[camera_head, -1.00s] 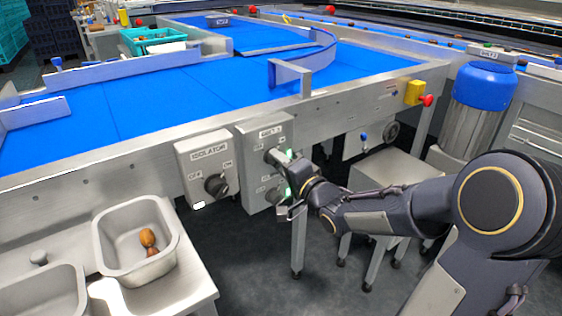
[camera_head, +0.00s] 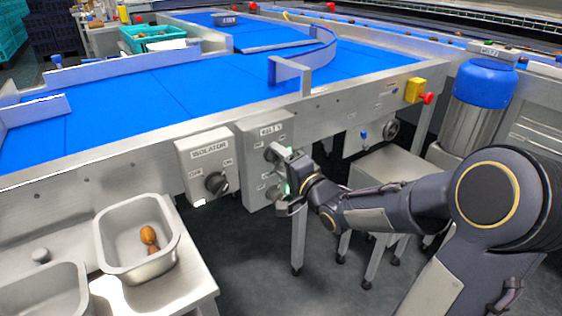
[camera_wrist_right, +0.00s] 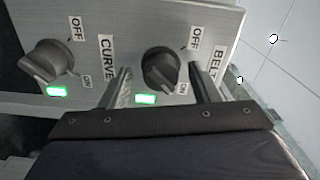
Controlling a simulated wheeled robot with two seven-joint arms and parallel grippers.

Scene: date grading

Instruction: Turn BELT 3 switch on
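The BELT 3 switch is a dark round knob (camera_wrist_right: 161,69) on a grey panel (camera_head: 252,178), seen close up in the right wrist view with OFF and ON labels. A green lamp (camera_wrist_right: 146,99) beside it is lit. My right gripper (camera_wrist_right: 160,74) is open, with one finger on each side of this knob and gaps showing between fingers and knob. In the head view, my right gripper (camera_head: 284,178) is at the panel and partly covers its knobs. My left gripper is not in view.
A CURVE knob (camera_wrist_right: 47,63) with a lit green lamp (camera_wrist_right: 57,91) sits beside the BELT knob. The ISOLATOR box (camera_head: 207,166) is left of the panel. A metal tub (camera_head: 112,232) with dates stands at lower left. A yellow box with a red button (camera_head: 428,98) is at right.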

